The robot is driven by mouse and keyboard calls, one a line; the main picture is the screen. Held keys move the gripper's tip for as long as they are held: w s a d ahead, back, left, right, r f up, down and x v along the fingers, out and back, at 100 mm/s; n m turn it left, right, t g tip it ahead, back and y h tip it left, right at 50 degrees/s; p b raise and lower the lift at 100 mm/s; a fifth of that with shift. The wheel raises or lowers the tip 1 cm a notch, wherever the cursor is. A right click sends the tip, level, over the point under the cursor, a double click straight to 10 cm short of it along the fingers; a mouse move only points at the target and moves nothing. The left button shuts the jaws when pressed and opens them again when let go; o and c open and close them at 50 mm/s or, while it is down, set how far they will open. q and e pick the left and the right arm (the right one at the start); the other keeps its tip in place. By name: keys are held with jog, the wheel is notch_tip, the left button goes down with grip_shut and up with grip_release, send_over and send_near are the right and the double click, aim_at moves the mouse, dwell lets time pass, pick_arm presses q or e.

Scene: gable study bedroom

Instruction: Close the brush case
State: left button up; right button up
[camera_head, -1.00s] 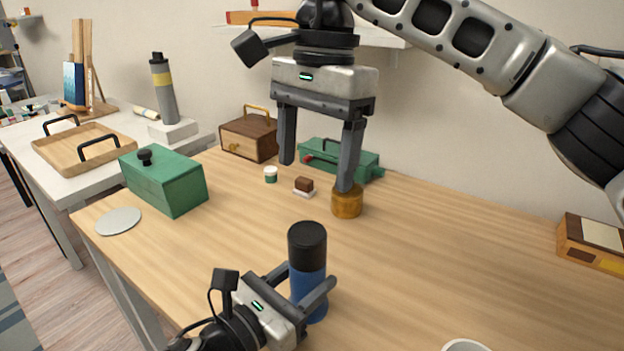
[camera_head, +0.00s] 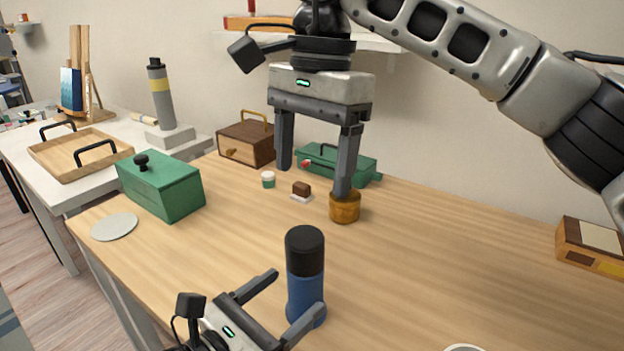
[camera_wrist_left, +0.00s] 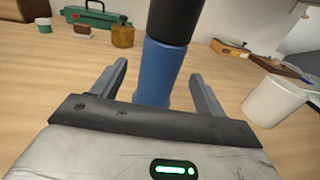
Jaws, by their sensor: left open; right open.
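The brush case (camera_head: 305,293) is an upright blue cylinder on the wooden table. Its black cap (camera_head: 305,252) sits on top, in line with the body, with no gap that I can see. In the left wrist view the blue body (camera_wrist_left: 160,72) stands upright ahead, and the cap (camera_wrist_left: 174,20) runs out of the top. My left gripper (camera_head: 298,293) is open and low, its fingers pointing at the case with space beside it. My right gripper (camera_head: 312,182) is open and empty, pointing down, apart from the case and higher up.
An amber jar (camera_head: 345,208), a small brown block (camera_head: 301,189), a white-lidded pot (camera_head: 268,180) and a green toolbox (camera_head: 340,162) stand at the back. A green box (camera_head: 165,188) and grey disc (camera_head: 115,227) are left. A white cup (camera_wrist_left: 272,101) stands right. The table's middle right is clear.

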pick_arm(q)
jog(key=b+v, duration=0.2)
jog(key=v, duration=0.8)
jog(key=shift+s+f+b, duration=0.15)
jog(key=shift+b, duration=0.25)
pick_arm(e)
notch_tip(320, 180, down, 3)
jog(key=shift+f, duration=0.1)
pick_arm(q)
jog(key=shift+v, duration=0.85)
pick_arm(e)
jog(key=shift+f, duration=0.15)
pick_arm(q)
jog(key=shift+a, duration=0.1)
